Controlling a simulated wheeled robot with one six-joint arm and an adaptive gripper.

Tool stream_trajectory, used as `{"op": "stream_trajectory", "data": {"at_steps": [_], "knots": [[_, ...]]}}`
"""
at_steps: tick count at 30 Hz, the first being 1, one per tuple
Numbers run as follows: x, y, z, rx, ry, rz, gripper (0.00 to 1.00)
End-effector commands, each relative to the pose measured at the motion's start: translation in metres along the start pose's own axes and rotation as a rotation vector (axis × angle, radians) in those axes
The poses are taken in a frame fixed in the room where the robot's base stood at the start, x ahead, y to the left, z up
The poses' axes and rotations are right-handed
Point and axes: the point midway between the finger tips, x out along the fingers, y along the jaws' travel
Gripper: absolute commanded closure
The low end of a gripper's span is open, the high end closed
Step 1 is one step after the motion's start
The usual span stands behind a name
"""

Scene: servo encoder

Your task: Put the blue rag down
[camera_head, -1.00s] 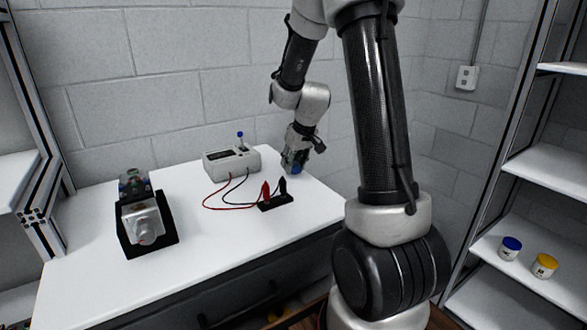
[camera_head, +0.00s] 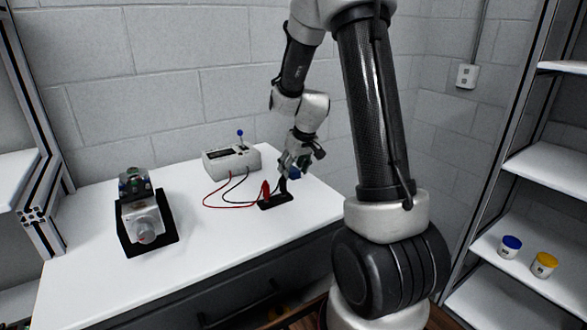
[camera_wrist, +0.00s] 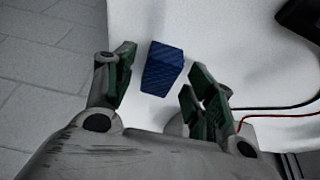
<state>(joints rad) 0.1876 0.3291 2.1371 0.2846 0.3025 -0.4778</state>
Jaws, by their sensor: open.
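The blue rag (camera_wrist: 162,70) is a small folded block on the white tabletop, seen in the wrist view just beyond and between my fingers. A gap shows between it and each finger. In the head view only a small blue part of the rag (camera_head: 295,173) shows at the right of the table, partly hidden by my gripper. My gripper (camera_head: 289,165) is open, low over the right side of the table, with its green-padded fingers spread. It also shows in the wrist view (camera_wrist: 160,82), with nothing held in it.
A meter box (camera_head: 232,160) stands behind, its red and black leads running to a black probe holder (camera_head: 275,202) close to my gripper. A motor on a black base (camera_head: 148,222) stands at left. Blue-lidded (camera_head: 510,247) and yellow-lidded (camera_head: 544,264) jars sit on the right shelf.

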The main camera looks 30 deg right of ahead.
Motion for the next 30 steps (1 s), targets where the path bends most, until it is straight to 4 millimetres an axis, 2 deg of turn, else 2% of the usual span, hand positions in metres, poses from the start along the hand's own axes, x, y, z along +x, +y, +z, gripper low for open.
{"op": "stream_trajectory", "data": {"at_steps": [5, 15, 22, 26, 29, 30], "knots": [[-0.026, 0.000, -0.002, -0.001, 0.005, 0.001, 0.45], [-0.100, 0.000, -0.001, -0.001, 0.005, 0.001, 0.45], [-0.127, -0.004, 0.002, 0.000, 0.004, -0.001, 0.45], [-0.164, -0.023, 0.022, -0.005, 0.006, -0.006, 0.45], [-0.204, -0.045, 0.055, -0.004, 0.004, -0.010, 0.45], [-0.219, -0.053, 0.072, -0.001, 0.002, -0.011, 0.45]]}}
